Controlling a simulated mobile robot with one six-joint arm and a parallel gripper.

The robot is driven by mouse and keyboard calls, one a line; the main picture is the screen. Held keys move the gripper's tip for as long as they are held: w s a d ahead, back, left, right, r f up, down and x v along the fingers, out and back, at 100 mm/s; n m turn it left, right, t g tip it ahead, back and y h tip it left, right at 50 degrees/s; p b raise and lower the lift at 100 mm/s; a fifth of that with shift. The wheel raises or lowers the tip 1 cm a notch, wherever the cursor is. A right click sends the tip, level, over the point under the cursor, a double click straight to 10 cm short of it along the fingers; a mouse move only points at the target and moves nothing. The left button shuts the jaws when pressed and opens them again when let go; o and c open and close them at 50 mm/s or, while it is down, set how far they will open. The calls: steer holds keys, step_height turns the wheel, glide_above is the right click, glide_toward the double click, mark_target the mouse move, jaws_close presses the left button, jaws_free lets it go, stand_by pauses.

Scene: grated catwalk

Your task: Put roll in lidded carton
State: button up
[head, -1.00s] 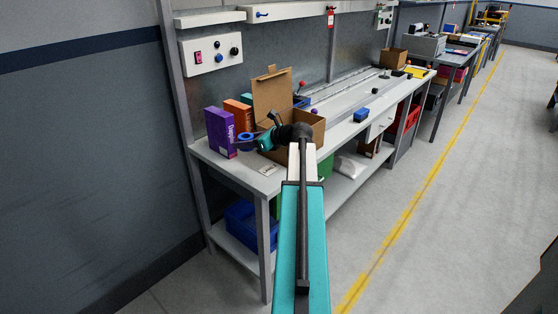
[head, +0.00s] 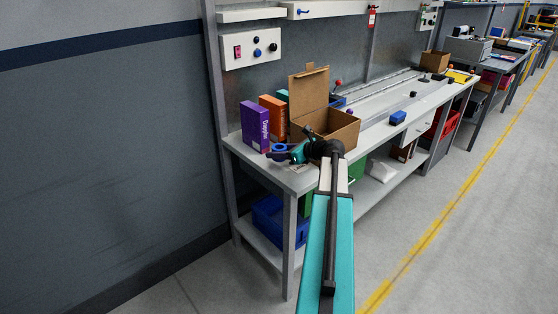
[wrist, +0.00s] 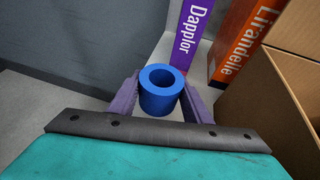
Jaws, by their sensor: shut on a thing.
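The blue roll (wrist: 160,90) is a short thick ring with a hole through it. My gripper (wrist: 162,100) is shut on it, with a purple finger on each side. In the head view the roll (head: 280,149) shows at my gripper (head: 276,154), left of the carton, near the bench's near end. The brown lidded carton (head: 343,131) stands on the bench with its lid (head: 308,92) raised upright at the back left. My wrist hides part of the carton's front. In the wrist view the carton (wrist: 262,115) is at the right, apart from the roll.
A purple box (head: 254,127) and an orange box (head: 272,116) stand upright left of the carton. A blue block (head: 398,117) lies on the bench to the right. A blue crate (head: 272,220) sits on the lower shelf. The floor right of the bench is clear.

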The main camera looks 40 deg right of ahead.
mark_target(278, 166)
steer(key=shift+f, duration=1.85)
steer(key=shift+f, duration=0.15)
steer(key=o, duration=1.1)
steer(key=shift+s+r, duration=0.15)
steer(key=shift+r, duration=0.05)
steer(key=v, duration=1.1)
steer(key=shift+s+r, duration=0.1)
steer(key=shift+s, duration=0.25)
